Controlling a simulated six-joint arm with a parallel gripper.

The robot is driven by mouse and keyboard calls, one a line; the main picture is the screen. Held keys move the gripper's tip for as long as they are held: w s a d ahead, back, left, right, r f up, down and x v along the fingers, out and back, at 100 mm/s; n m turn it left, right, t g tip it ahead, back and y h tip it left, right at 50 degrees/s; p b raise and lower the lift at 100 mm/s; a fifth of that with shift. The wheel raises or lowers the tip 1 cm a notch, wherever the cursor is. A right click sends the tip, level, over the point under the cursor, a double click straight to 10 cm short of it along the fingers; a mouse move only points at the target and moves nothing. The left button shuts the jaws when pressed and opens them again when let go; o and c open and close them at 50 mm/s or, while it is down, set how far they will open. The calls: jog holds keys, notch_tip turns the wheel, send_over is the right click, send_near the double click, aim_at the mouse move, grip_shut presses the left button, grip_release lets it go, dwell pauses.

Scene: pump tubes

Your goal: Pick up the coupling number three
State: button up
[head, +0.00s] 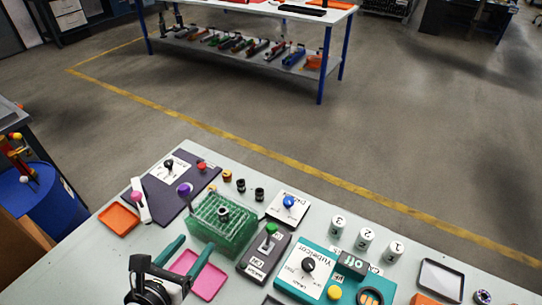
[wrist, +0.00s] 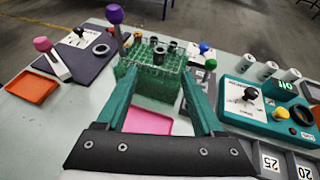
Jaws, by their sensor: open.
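Three white cylinders marked 3, 2 and 1 stand in a row at the right in the head view. The one marked 3 (head: 337,225) is leftmost; the others are the cylinder marked 2 (head: 364,238) and the cylinder marked 1 (head: 393,250). The row also shows in the wrist view, where the leftmost cylinder (wrist: 250,63) is nearest the middle. Small dark fittings (head: 259,194) stand behind the green rack, with no number I can read. My gripper (head: 198,240) is open and empty, left of the white cylinders, its teal fingers pointing toward the rack.
The green rack (head: 214,236) holds a dark ring-topped piece (head: 223,212). A pink tray (head: 198,277) lies below my fingers. A grey lever box (head: 262,254) and a teal control panel (head: 318,272) stand between my gripper and the cylinders. An orange tray (head: 119,219) lies left.

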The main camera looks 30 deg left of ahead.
aim_at(220, 216)
jog(key=x, duration=0.5)
jog(key=f+x, duration=0.1)
jog(key=x, duration=1)
jog(key=shift+s+f, duration=0.15)
jog(key=shift+s, duration=0.15)
grip_shut()
